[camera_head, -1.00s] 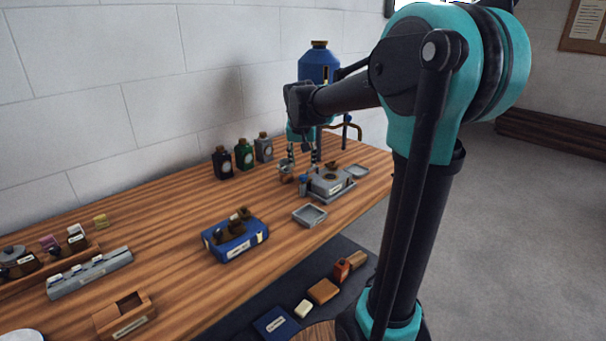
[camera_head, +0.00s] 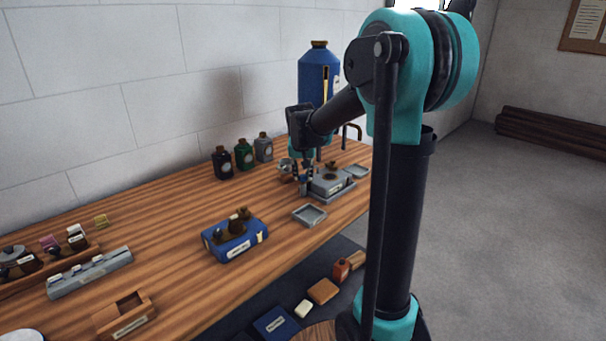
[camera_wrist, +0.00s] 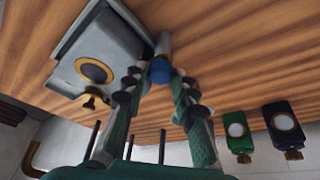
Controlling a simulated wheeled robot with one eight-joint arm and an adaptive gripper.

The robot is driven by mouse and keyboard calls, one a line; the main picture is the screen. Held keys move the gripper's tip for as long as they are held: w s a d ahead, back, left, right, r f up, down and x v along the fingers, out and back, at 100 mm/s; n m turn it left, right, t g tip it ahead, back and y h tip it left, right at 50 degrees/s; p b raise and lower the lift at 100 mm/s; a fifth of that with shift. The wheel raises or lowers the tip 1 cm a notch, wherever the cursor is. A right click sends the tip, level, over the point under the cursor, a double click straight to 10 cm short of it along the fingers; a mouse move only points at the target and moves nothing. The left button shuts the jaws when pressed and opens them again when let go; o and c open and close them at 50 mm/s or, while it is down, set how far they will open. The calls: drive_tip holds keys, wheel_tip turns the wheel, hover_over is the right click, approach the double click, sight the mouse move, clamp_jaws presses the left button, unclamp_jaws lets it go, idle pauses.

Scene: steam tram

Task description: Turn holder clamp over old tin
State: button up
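The grey holder (camera_head: 330,186) sits on the bench near its far right end. In the wrist view the holder (camera_wrist: 112,52) fills the upper left, with a brass-rimmed round opening (camera_wrist: 93,70) in its face. A blue-capped grey piece (camera_wrist: 160,70), apparently the clamp, stands at the holder's side. My gripper (camera_wrist: 163,74) has one fingertip on each side of the blue cap, very close to it. Whether both fingers touch it is unclear. In the head view my gripper (camera_head: 303,186) is low, just left of the holder. I cannot make out the old tin for certain.
Black, green and grey bottles (camera_head: 244,154) stand along the wall. A big blue container (camera_head: 318,75) stands behind my gripper. A small grey tray (camera_head: 309,215) and a blue box (camera_head: 235,240) lie in front. The bench middle is mostly clear.

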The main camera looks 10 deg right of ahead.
clamp_jaws()
drive_tip(key=shift+n, duration=0.5)
drive_tip(key=o, duration=0.6)
unclamp_jaws()
drive_tip(key=shift+c, duration=0.2)
drive_tip(key=d+v, duration=0.1)
drive_tip(key=v, duration=1.1)
drive_tip(key=shift+s+a, duration=0.15)
drive_tip(key=shift+a, duration=0.15)
